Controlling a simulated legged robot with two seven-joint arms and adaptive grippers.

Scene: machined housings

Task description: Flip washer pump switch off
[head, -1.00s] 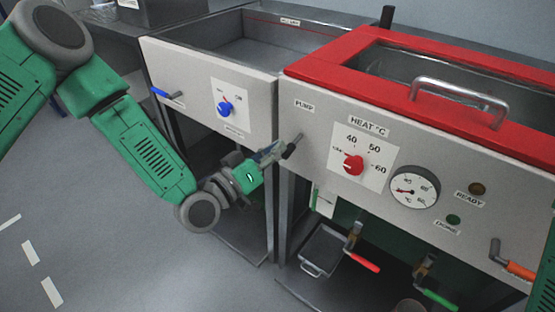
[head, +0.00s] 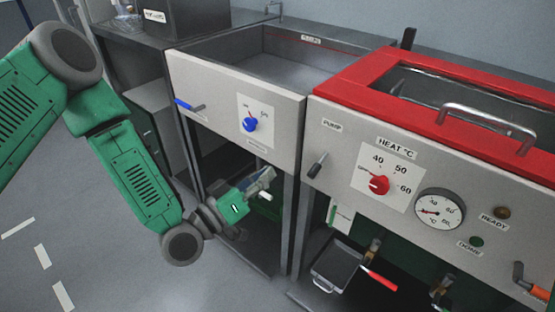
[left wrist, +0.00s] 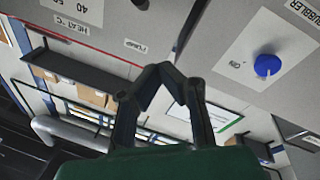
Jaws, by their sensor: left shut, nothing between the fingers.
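The pump switch (head: 317,165) is a dark lever under the PUMP label (head: 332,124) on the grey front panel of the red-rimmed tank, with its handle pointing down. My left gripper (head: 268,177) is shut and empty, left of and slightly below the switch, with a clear gap between them. In the left wrist view, the shut fingers (left wrist: 160,74) point toward the panels and the PUMP label shows beyond them (left wrist: 135,47). A dark piece at that view's top edge may be the lever's end; I cannot tell. My right gripper is not in view.
The red heat knob (head: 379,185) and a gauge (head: 440,208) lie right of the switch. On the left panel are a blue knob (head: 250,125) and a blue-handled lever (head: 184,104). A red-handled valve (head: 379,278) and a tray (head: 336,267) are below.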

